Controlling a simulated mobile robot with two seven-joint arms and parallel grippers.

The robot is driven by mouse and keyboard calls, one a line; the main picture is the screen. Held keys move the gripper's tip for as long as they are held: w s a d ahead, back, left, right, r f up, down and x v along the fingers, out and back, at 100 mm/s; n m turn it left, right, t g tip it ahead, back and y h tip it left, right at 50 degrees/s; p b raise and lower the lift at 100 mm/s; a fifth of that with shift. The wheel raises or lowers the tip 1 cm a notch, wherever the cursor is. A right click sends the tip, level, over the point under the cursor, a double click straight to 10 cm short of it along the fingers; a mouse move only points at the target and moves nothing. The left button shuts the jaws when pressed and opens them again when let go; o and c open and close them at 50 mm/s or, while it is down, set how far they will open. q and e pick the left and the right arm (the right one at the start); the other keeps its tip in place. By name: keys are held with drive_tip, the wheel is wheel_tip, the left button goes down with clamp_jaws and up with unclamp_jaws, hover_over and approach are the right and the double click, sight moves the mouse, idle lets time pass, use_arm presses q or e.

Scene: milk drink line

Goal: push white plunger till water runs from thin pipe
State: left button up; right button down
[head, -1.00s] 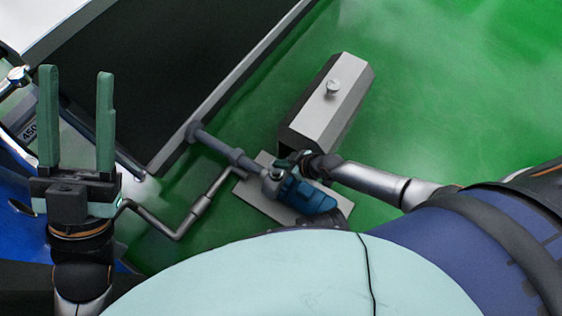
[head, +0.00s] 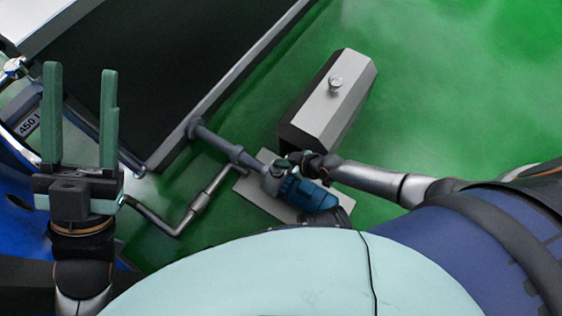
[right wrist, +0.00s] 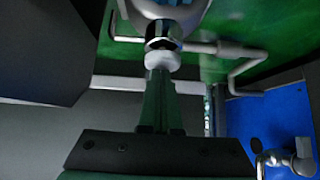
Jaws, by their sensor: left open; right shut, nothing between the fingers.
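The white plunger (right wrist: 162,60) shows in the right wrist view as a short white ring below a shiny metal collar (right wrist: 164,36). My right gripper (right wrist: 160,76) is shut and empty, its green fingertips right at the plunger; whether they press it in I cannot tell. In the head view my right gripper (head: 284,163) is beside the pump with the blue motor (head: 306,193), and the plunger is hidden. The thin pipe (head: 200,203) bends away to the left from the pump; I see no water running from it. My left gripper (head: 82,165) is open and empty, pointing up.
A large dark tank (head: 160,65) with a grey rim fills the upper left. A grey box with a knob (head: 330,100) stands on the green floor behind the pump. The pump sits on a grey base plate (head: 247,192). Green floor is clear at the upper right.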

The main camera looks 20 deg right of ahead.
drive_tip(key=shift+s+d+f, duration=0.25)
drive_tip(key=shift+s, duration=0.1)
use_arm(q)
wheel_tip(320, 180, up, 11)
drive_tip(key=a+t+p, duration=0.1)
drive_tip(key=p, duration=0.9)
drive_tip(key=shift+s, duration=0.25)
use_arm(e)
drive_tip(key=s+d+r, duration=0.2)
drive_tip(key=r, duration=0.4)
drive_tip(key=s+d+r, duration=0.2)
drive_tip(key=r, duration=0.3)
drive_tip(key=shift+s+r, duration=0.35)
use_arm(q)
drive_tip(key=shift+f, duration=0.1)
